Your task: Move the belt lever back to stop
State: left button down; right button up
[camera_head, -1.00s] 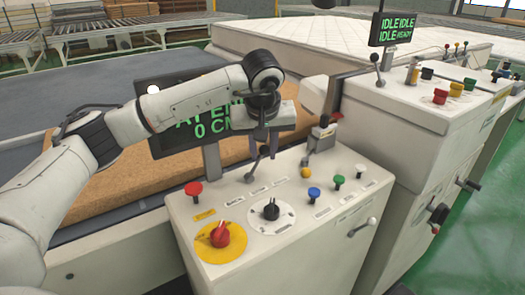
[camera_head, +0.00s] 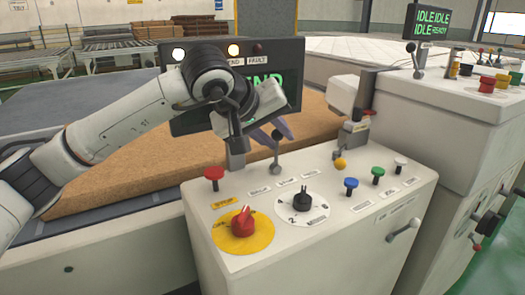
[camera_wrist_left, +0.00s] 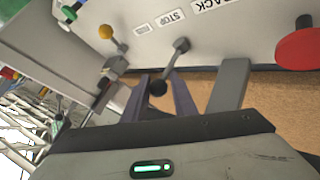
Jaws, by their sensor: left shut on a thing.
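The belt lever (camera_head: 277,152), a short dark stick with a ball knob, stands at the back edge of the white console (camera_head: 225,285). My left gripper (camera_head: 276,130) reaches it from behind, its purple fingers at the knob. In the left wrist view the lever (camera_wrist_left: 172,66) runs up to between the two fingertips (camera_wrist_left: 160,90), one on each side of its black knob. The gripper is shut on the lever. Labels reading STOP (camera_wrist_left: 172,21) and BACK (camera_wrist_left: 212,6) lie beside the lever's base. My right gripper is out of view.
The console carries a red button (camera_head: 214,174), a red rotary switch (camera_head: 242,222), a black dial (camera_head: 303,202) and several coloured buttons. A second lever (camera_head: 340,162) stands to the right. My arm partly hides a display (camera_head: 288,82) ending in "END". A brown slab (camera_head: 110,172) lies behind.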

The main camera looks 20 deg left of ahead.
pick_arm(q)
jog(key=shift+s+d+r+b, duration=0.1)
jog(key=shift+s+d+b, duration=0.1)
jog(key=shift+d+b, duration=0.1)
jog(key=c, duration=1.5)
grip_release()
jog(key=shift+c, duration=0.2)
jog(key=shift+a, duration=0.1)
jog(key=v, duration=1)
jog(key=shift+s, duration=0.2)
jog(key=shift+a, duration=0.1)
